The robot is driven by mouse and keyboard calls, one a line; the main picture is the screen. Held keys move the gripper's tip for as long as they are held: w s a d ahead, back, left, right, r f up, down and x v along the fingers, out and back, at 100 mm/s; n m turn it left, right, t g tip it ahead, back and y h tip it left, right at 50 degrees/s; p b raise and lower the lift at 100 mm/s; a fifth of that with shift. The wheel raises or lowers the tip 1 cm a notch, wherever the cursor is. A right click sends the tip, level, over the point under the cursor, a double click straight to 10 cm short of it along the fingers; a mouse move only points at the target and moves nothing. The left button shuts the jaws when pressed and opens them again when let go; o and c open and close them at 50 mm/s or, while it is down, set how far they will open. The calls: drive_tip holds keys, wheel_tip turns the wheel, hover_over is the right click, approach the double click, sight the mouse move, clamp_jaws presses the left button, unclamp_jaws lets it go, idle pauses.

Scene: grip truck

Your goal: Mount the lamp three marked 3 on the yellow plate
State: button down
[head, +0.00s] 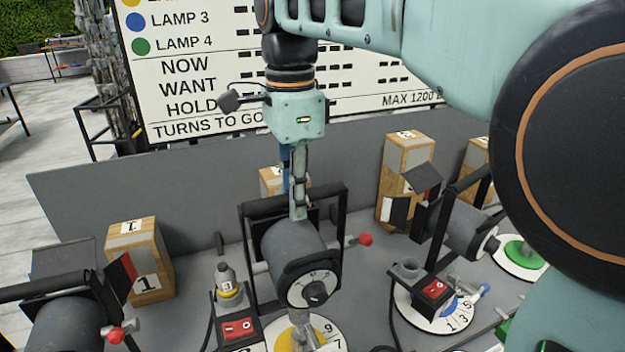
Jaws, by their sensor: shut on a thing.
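A grey cylindrical lamp (290,250) in a black yoke frame hangs at the centre, with a dark dial face towards me. No number 3 can be read on it. My gripper (298,212) points straight down and is shut on the lamp's top; its fingertips are partly hidden there. The yellow plate (284,342), in a white numbered ring, lies below the lamp at the picture's bottom edge. The lamp's lower fittings hide part of it. I cannot tell whether the lamp touches the plate.
A red switch box (238,328) and a grey post with a yellow band (228,290) stand close left. Other lamps stand left (70,322) and right (465,230). A blue plate (448,309), a green plate (518,249) and wooden blocks (150,262) surround them. A grey wall (80,200) runs behind.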

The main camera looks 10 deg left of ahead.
sight(296, 236)
drive_tip(key=shift+f+b, duration=0.6)
drive_tip(key=shift+f, duration=0.6)
idle(0.5)
drive_tip(key=shift+f+b, duration=0.7)
drive_tip(key=shift+f, duration=0.75)
drive_tip(key=c, duration=1.8)
unclamp_jaws()
drive_tip(key=shift+f, duration=0.2)
wheel_tip(296, 236, up, 12)
drive_tip(key=shift+w+r, duration=0.15)
